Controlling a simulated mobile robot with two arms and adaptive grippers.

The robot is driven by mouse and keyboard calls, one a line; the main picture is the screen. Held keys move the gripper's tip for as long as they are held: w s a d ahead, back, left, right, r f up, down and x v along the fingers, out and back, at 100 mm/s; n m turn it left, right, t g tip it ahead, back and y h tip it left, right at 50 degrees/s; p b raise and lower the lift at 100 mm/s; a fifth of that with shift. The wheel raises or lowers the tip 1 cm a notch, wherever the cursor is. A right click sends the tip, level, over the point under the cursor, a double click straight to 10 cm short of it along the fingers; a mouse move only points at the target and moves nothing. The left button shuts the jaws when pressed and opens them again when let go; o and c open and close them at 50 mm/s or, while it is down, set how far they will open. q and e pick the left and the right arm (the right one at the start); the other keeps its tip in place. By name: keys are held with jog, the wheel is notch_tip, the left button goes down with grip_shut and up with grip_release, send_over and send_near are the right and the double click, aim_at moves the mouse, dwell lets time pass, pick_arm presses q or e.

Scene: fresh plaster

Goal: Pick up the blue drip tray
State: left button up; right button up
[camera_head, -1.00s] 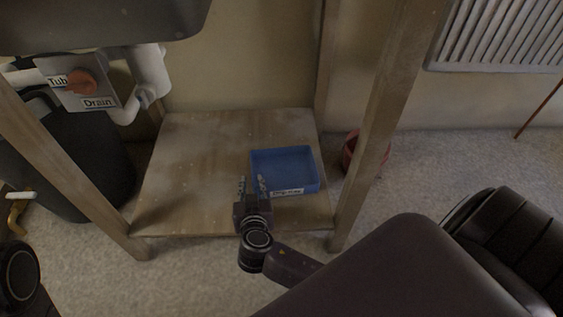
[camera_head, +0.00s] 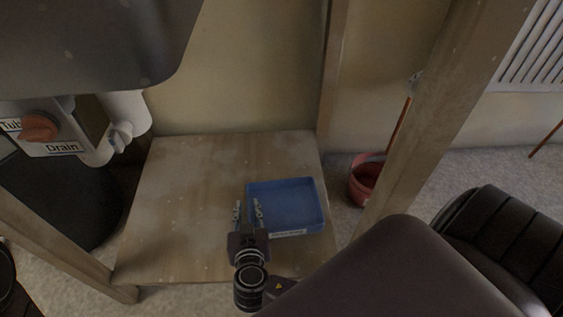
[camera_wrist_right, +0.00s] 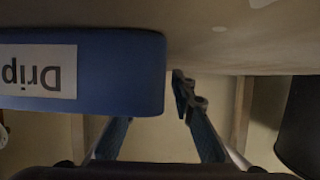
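The blue drip tray (camera_head: 288,204) lies on the wooden shelf, near its right edge, with a white label on its front wall. In the right wrist view the tray (camera_wrist_right: 120,75) fills the upper left, its label upside down. My right gripper (camera_head: 247,212) is at the tray's left side, fingers open. One finger is outside the left wall and the other is over the tray's inside. In the right wrist view the gripper (camera_wrist_right: 155,120) has the tray's end between its fingers; one fingertip is hidden behind the tray. My left gripper is not in view.
The wooden shelf (camera_head: 185,200) is bare left of the tray, with upright posts, one (camera_head: 440,120) at the right. A red bucket (camera_head: 364,182) stands on the floor behind it. A dark basin (camera_head: 95,45) and white drain pipes (camera_head: 125,125) hang at the upper left.

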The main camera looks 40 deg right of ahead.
jog(key=shift+s, duration=0.1)
grip_shut()
jog(key=shift+r, duration=0.15)
